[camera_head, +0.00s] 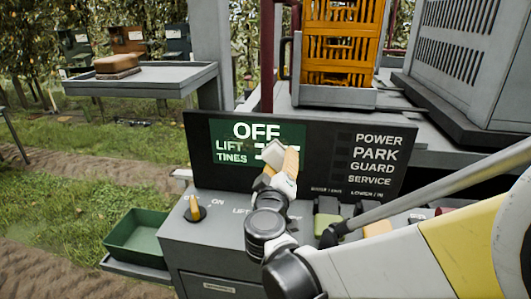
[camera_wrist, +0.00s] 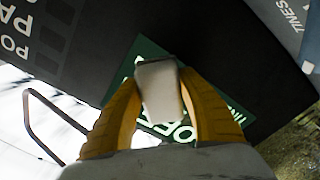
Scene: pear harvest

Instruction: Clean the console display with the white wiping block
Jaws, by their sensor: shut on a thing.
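The console display (camera_head: 228,158) is a green panel reading OFF and LIFT TINES on the dark console board. My gripper (camera_head: 277,160) is in front of its right part and hides some of it. In the wrist view my gripper (camera_wrist: 160,95) has its yellow fingers shut on the white wiping block (camera_wrist: 160,90). The block also shows in the head view (camera_head: 262,153), tilted, over or against the display's lower right. I cannot tell whether it touches. The green display (camera_wrist: 150,48) shows behind the block in the wrist view. Dark specks show near the display's right side.
The console's control top (camera_head: 230,232) has a yellow knob (camera_head: 194,207) and several switches. A green bin (camera_head: 138,238) is at lower left. A tray (camera_head: 140,82) holding a brown-topped block (camera_head: 117,65) is at upper left. An orange crate (camera_head: 341,45) stands behind the console.

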